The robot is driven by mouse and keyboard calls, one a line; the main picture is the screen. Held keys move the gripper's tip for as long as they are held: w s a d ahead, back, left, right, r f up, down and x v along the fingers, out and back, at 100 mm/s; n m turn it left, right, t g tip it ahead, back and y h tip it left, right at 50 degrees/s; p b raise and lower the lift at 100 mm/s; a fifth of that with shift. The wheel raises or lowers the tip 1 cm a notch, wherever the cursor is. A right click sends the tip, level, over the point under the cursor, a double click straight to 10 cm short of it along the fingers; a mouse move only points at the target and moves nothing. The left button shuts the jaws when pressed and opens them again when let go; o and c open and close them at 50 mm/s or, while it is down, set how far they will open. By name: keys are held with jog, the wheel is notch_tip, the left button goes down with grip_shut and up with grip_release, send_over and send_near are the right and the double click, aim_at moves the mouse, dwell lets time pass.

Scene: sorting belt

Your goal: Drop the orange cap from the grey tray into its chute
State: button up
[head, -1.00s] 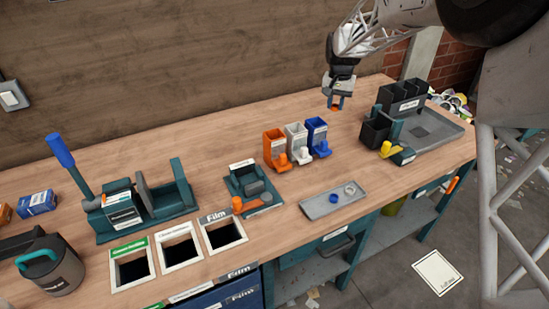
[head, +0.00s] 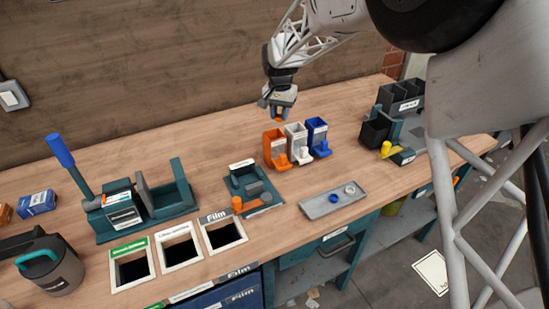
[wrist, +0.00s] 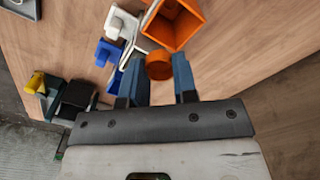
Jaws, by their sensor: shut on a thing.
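My gripper (head: 279,113) is shut on the orange cap (wrist: 159,66), which shows between the two fingertips in the wrist view. In the head view the cap is a small orange spot under the fingers. The gripper is above the table, behind the orange chute (head: 276,148). In the wrist view the orange chute (wrist: 176,24) lies just beyond the cap. The white chute (head: 298,143) and the blue chute (head: 317,136) stand to its right in the head view. The grey tray (head: 318,209) lies in front, with a blue cap (head: 333,198) and a white cap (head: 350,189) in it.
A teal device with an orange knob (head: 236,203) stands left of the tray. Three framed openings (head: 180,246) line the front edge. A teal fixture with a blue handle (head: 60,151) is at left. Black bins (head: 401,98) stand at right.

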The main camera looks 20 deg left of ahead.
jog(key=shift+f, duration=0.15)
jog(key=shift+f, duration=2.9)
jog(key=o, duration=1)
jog(key=shift+r, duration=0.1)
jog(key=shift+r, duration=3.85)
